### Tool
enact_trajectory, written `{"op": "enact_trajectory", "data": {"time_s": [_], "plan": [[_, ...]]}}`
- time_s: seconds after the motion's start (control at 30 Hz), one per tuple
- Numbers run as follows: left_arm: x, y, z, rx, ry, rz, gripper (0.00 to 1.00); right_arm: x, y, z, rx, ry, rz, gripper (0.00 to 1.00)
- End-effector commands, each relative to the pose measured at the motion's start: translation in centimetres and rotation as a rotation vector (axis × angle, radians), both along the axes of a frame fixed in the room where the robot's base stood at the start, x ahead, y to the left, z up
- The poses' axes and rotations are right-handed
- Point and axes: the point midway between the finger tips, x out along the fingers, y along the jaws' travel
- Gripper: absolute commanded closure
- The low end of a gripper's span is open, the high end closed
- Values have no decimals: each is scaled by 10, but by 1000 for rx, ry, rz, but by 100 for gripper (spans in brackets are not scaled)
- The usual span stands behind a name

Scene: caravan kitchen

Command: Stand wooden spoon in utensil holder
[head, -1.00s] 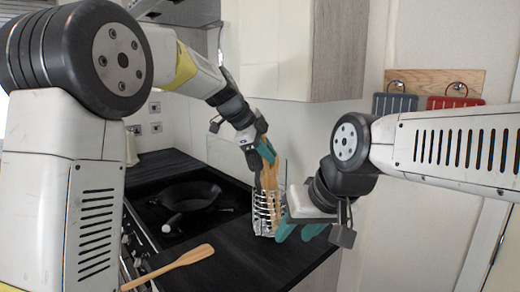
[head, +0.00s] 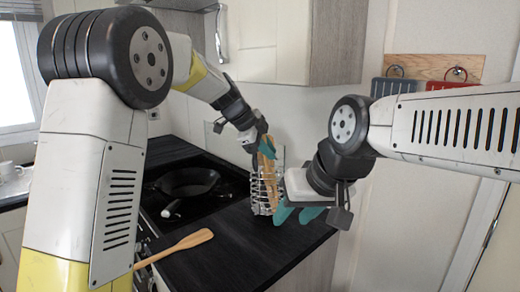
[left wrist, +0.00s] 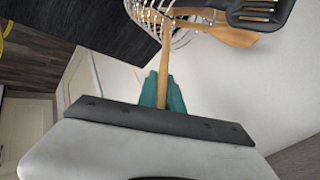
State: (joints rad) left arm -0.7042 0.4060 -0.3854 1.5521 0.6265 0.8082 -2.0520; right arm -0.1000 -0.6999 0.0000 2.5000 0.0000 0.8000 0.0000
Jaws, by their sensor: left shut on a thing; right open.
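The wire utensil holder (head: 263,196) stands on the dark counter near its right corner. My left gripper (head: 266,147) is above it, shut on a wooden handle that I take for the wooden spoon (head: 270,172). In the left wrist view the spoon's handle (left wrist: 163,75) runs from between the teal fingers (left wrist: 162,92) into the wire holder (left wrist: 152,12); its far end is hidden. Whether it rests on the holder's bottom cannot be seen. My right gripper (head: 297,214) is open beside the holder's right side; whether it touches the holder is unclear.
Another wooden utensil (left wrist: 228,33) and a black slotted turner (left wrist: 260,12) show at the holder. A flat wooden utensil (head: 178,246) lies at the counter's front edge. A pan (head: 187,182) sits on the hob at left. The counter's middle is clear.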

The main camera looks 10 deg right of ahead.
Motion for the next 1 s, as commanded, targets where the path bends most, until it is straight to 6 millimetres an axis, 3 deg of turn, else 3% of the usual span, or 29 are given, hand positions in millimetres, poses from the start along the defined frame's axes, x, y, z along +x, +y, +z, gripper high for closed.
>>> {"op": "enact_trajectory", "data": {"time_s": [0.1, 0.43, 0.47, 0.57, 0.87, 1.0], "plan": [[1, 2, -12, 12, 14, 3, 100, 0, 0, 0, 0, 0, 0, 59], [2, 1, -10, 8, 10, 3, 100, 0, 0, 0, 0, 0, 0, 59], [2, 1, -10, 8, 10, 3, 84, 0, 0, 0, 0, 0, 0, 59], [2, 1, -9, 7, 9, 2, 64, 0, 0, 0, 0, 0, 0, 59], [1, 1, -8, 7, 8, 2, 64, 0, 0, 0, 0, 0, 0, 59], [-1, 8, 2, 5, 6, 4, 64, 0, 0, 0, 0, 0, 0, 59]]}}
